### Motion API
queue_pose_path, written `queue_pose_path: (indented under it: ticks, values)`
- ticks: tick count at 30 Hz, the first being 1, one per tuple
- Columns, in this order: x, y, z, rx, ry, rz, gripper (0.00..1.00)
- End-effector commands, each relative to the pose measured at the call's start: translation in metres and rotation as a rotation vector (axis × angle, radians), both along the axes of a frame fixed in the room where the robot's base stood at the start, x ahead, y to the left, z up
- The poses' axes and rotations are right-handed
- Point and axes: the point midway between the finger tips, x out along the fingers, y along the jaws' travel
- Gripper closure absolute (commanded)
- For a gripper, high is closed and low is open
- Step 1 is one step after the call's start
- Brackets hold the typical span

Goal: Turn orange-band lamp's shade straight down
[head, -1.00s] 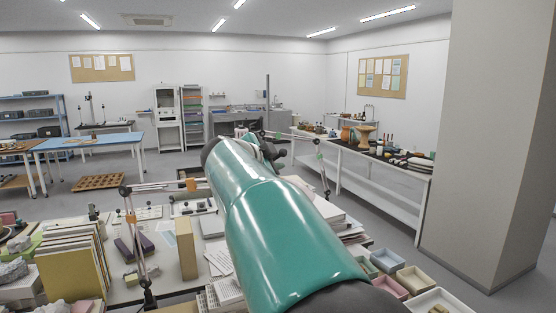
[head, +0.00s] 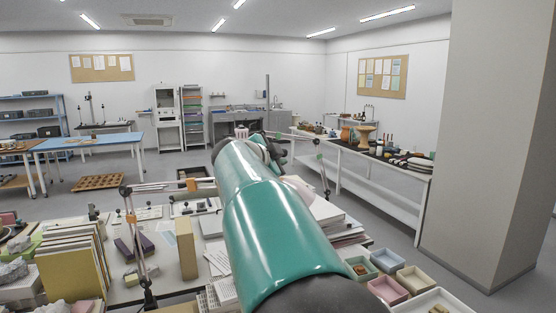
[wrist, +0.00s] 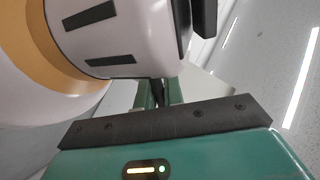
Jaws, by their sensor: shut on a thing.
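The orange-band lamp has a thin jointed arm with an orange band (head: 131,219) at the left of my arm in the head view. Its upper arm runs right and passes behind my arm, which hides the far end. In the wrist view the white shade (wrist: 135,35) fills the upper left, with an orange band (wrist: 60,55) and dark slots. It looks tilted in that view. My gripper (wrist: 160,93) has its green fingers close together on a narrow dark piece beneath the shade. My gripper cannot be made out in the head view.
Upright folders (head: 75,255), a stack of papers (head: 335,225) and small coloured boxes (head: 388,289) crowd the near bench. A second thin lamp arm with a green band (head: 320,157) stands at the right of my arm. A grey pillar (head: 490,140) stands far right.

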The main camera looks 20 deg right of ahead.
Motion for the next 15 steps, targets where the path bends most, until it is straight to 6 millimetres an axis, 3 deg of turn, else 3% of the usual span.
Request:
queue_pose_path:
  ticks: [15]
  values:
    - [-0.01, -0.013, -0.027, 0.196, -0.149, 0.0, 1.0]
